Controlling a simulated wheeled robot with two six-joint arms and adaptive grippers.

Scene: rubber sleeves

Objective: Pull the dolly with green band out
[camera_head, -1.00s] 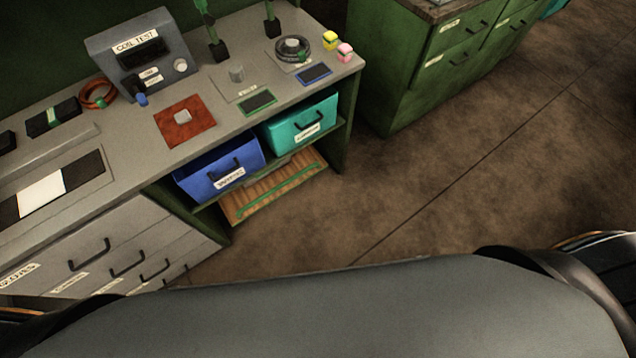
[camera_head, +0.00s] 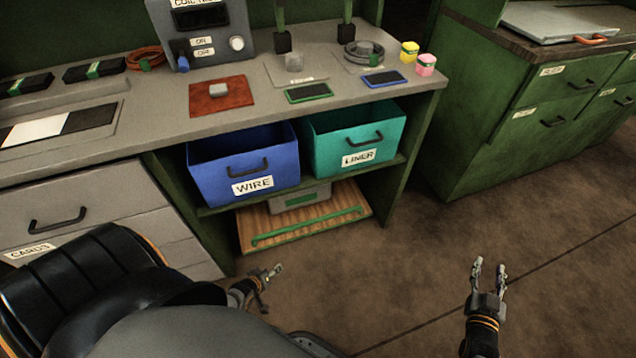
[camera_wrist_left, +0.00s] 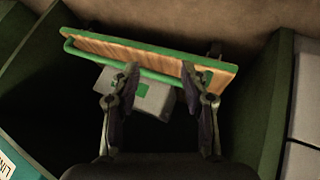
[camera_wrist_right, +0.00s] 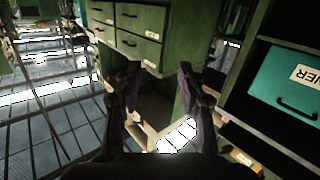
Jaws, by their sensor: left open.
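The dolly (camera_head: 345,200) is a wooden board with a green edge and a green bar (camera_head: 310,227) along its front. It sits low in the bay under the bench's bins, and a grey box with a green label (camera_head: 300,197) stands on it. In the left wrist view the dolly (camera_wrist_left: 100,48) appears ahead of my fingers, with the grey box (camera_wrist_left: 150,98) behind them. My left gripper (camera_head: 271,272) is open and empty, in front of the bar and seemingly apart from it. My right gripper (camera_head: 490,266) is open and empty over the floor to the right.
A blue WIRE bin (camera_head: 225,185) and a teal LINER bin (camera_head: 340,130) sit on the shelf above the dolly. Grey drawers (camera_head: 100,200) flank the bay on the left. A green cabinet (camera_head: 480,150) stands to the right. The brown floor (camera_head: 400,270) in front is clear.

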